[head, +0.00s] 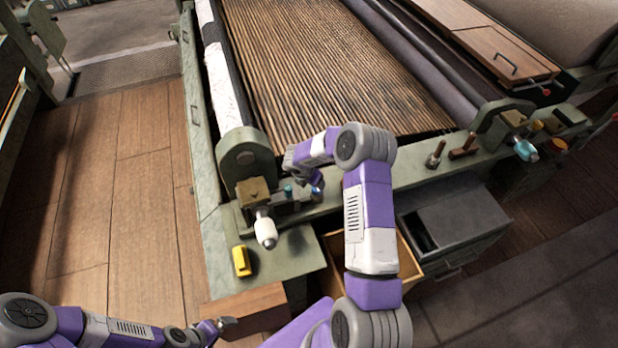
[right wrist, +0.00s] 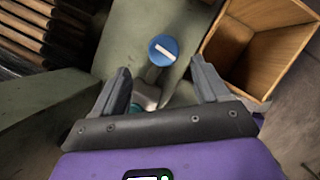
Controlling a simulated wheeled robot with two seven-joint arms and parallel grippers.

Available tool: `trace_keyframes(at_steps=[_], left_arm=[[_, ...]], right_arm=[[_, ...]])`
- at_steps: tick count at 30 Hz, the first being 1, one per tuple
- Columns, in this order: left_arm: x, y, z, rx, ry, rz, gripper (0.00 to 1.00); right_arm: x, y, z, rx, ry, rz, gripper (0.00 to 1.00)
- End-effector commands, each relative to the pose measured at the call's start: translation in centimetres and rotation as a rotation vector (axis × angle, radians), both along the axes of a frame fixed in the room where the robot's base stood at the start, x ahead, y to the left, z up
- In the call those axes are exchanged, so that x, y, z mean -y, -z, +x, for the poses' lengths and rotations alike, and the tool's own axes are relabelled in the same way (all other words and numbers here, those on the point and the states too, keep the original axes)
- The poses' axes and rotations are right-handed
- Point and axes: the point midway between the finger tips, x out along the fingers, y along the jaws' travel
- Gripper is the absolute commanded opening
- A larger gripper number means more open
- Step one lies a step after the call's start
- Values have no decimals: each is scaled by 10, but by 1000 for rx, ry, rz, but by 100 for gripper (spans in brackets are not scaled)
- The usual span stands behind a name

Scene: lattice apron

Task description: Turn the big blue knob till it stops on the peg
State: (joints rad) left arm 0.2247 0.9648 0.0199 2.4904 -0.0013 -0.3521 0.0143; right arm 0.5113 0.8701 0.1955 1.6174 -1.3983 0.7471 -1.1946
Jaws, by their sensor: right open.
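The big blue knob (right wrist: 160,57) has a white bar across its round face and sits on a green metal ledge in the right wrist view. It is just beyond my right gripper (right wrist: 160,74), whose two fingers are spread and empty, with the knob ahead of the gap. In the head view the knob (head: 317,192) shows as a small blue patch under my right wrist, partly covered. I cannot make out the peg. My left gripper (head: 226,322) is low at the left, away from the knob; its jaws are too small to read.
An open wooden drawer (right wrist: 240,75) lies right of the knob. A white-handled shaft (head: 266,230) and a yellow block (head: 241,261) are at the left corner of the green frame. Slatted bed (head: 330,60) stretches behind; wooden floor (head: 110,190) is clear at left.

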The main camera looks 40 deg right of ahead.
Motion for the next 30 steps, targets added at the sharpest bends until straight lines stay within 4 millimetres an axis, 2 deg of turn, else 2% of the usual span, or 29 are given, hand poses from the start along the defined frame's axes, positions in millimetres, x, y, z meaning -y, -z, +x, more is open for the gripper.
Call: trace_keyframes(at_steps=[6, 12, 23, 24, 30], left_arm=[[0, 2, 0, -1, 0, 0, 100], [0, 3, 0, 0, 0, 0, 100], [0, 4, 0, 0, 0, 0, 100], [0, 4, 0, 0, 0, 0, 100], [0, 4, 0, 0, 0, 0, 100]], right_arm=[[12, 34, 3, -3, 2, 3, 74], [21, 57, 7, 0, 1, 2, 74], [24, 64, 8, 1, 1, 2, 74], [24, 64, 8, 1, 1, 2, 73], [24, 63, 8, 1, 1, 2, 42]])
